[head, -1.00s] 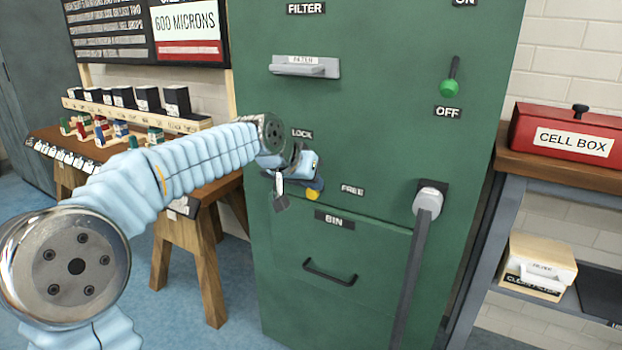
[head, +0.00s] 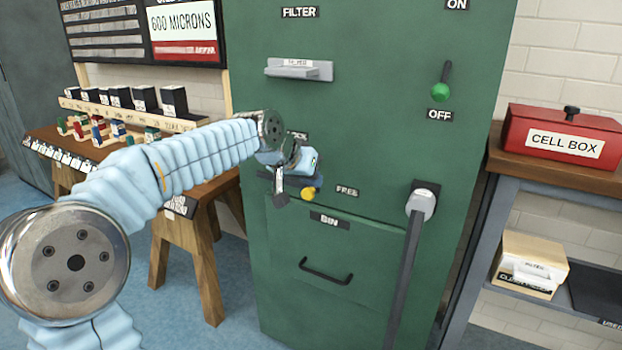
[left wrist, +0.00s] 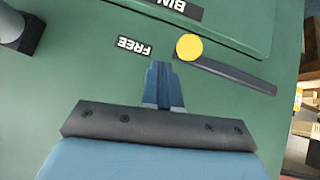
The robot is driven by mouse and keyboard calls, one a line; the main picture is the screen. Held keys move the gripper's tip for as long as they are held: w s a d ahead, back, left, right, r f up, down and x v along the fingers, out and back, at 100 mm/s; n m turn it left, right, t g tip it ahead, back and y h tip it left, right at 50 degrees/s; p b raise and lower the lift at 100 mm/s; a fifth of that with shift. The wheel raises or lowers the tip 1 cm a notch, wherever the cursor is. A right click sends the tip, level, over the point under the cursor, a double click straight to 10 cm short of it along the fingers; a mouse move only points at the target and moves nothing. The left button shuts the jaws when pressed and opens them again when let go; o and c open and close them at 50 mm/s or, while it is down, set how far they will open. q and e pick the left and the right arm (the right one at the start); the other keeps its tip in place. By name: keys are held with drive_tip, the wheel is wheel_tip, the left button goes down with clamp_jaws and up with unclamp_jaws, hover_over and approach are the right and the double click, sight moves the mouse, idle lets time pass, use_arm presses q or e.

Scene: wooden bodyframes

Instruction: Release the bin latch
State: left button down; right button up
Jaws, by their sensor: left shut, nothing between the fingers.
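The bin latch is a dark bar with a round yellow knob (head: 309,194) on the green cabinet, above the bin drawer (head: 330,250). In the left wrist view the picture is turned over, and the yellow knob (left wrist: 189,47) sits at one end of the dark bar (left wrist: 235,75). My left gripper (left wrist: 161,68) is shut and empty, its fingertips close beside the knob on the side of the FREE label (left wrist: 134,45). I cannot tell whether they touch it. In the head view my left gripper (head: 307,186) partly covers the bar and the LOCK label. My right gripper is not in view.
A grey lever (head: 420,205) stands right of the latch. A wooden bench (head: 200,200) stands at left, a shelf with a red cell box (head: 565,140) at right.

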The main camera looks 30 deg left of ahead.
use_arm(q)
drive_tip(key=s+d+r, duration=0.2)
drive_tip(key=s+r, duration=0.5)
drive_tip(key=r, duration=0.2)
drive_tip(key=shift+s+d, duration=0.15)
drive_tip(key=shift+d, duration=0.05)
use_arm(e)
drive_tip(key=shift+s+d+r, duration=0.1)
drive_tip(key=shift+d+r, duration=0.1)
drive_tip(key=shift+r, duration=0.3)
